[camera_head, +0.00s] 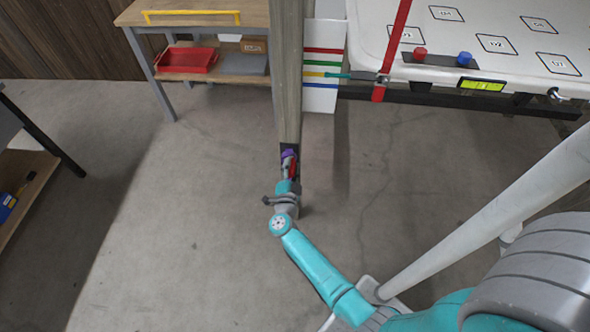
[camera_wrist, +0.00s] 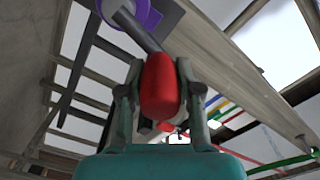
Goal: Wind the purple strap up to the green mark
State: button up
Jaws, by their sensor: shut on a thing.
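My gripper (camera_head: 288,180) is low at the wooden post (camera_head: 288,70). In the wrist view, the fingers of my gripper (camera_wrist: 159,80) are shut on a red crank handle (camera_wrist: 158,95), one on each side. A grey crank arm (camera_wrist: 147,32) runs from the handle to a purple round part (camera_wrist: 140,10), cut by the top edge. The purple part also shows in the head view (camera_head: 290,154). A white board (camera_head: 323,100) on the post carries red, green, yellow and blue stripes. A teal pointer (camera_head: 345,76) lies at the yellow stripe, below the green mark (camera_head: 322,63).
A white roof panel (camera_head: 520,20) with a red strap (camera_head: 397,35), red and blue knobs and a yellow-green level (camera_head: 482,85) is at the upper right. A bench (camera_head: 200,16) with a red tray (camera_head: 186,60) stands at the upper left. The floor around the post is clear.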

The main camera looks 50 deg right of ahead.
jog(key=shift+f, duration=0.15)
jog(key=shift+w+a+f, duration=0.2)
jog(key=shift+w+a, duration=0.4)
jog(key=shift+a, duration=0.1)
jog(key=shift+w+a+f, duration=0.15)
jog(key=shift+w+a, duration=0.45)
jog(key=shift+a, duration=0.05)
jog(key=o, duration=1.2)
jog(key=shift+c, duration=0.2)
jog(key=o, duration=0.3)
jog(key=shift+r, duration=0.1)
jog(key=shift+w+r, duration=0.1)
jog(key=shift+r, duration=0.05)
jog(key=v, duration=0.9)
